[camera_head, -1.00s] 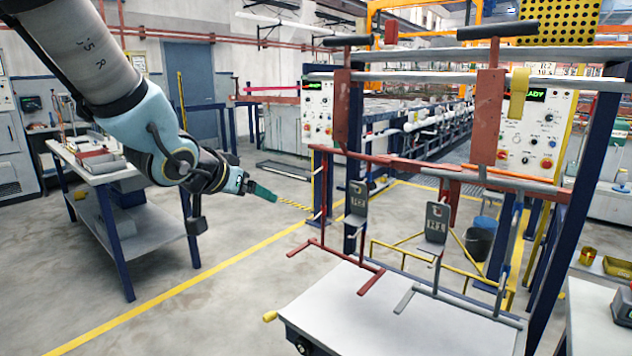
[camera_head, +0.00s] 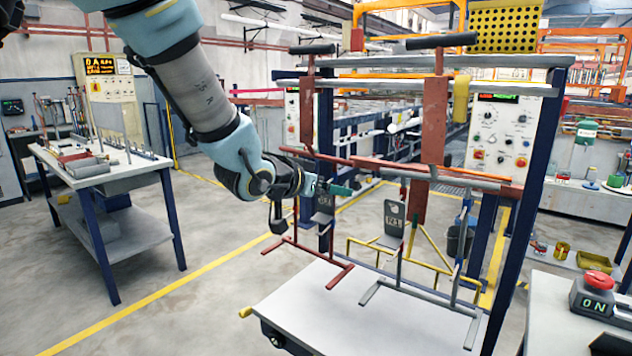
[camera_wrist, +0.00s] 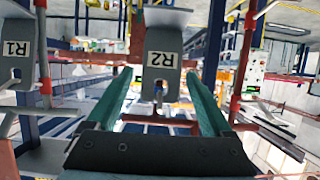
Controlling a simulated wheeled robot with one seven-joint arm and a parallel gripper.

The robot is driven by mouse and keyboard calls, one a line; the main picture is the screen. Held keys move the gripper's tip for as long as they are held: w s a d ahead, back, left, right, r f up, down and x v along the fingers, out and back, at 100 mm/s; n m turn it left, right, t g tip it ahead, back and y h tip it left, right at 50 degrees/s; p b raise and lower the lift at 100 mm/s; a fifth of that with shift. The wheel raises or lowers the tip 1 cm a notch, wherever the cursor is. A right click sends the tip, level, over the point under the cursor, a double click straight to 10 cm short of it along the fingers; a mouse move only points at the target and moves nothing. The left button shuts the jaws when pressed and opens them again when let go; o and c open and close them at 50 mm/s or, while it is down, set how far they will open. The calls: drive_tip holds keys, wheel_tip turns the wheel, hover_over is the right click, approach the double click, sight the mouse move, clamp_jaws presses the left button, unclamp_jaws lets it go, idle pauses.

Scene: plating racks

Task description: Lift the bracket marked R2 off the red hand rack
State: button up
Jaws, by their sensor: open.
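The bracket marked R2 (camera_head: 323,203) is a grey plate with a white label, hanging upright on the red hand rack (camera_head: 312,253). In the wrist view my gripper (camera_wrist: 158,76) shows a gap on both sides of the bracket. I cannot tell how deep the bracket sits between the fingers.
A second bracket marked R1 (camera_head: 394,218) hangs on a grey rack (camera_head: 420,292) to the right. It also shows at the left of the wrist view (camera_wrist: 14,62). A white-topped table (camera_head: 330,310) stands below. Blue posts (camera_head: 525,190) and red bars (camera_head: 440,172) surround the racks.

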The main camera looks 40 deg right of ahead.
drive_tip(key=shift+x, duration=0.8)
clamp_jaws()
idle(0.8)
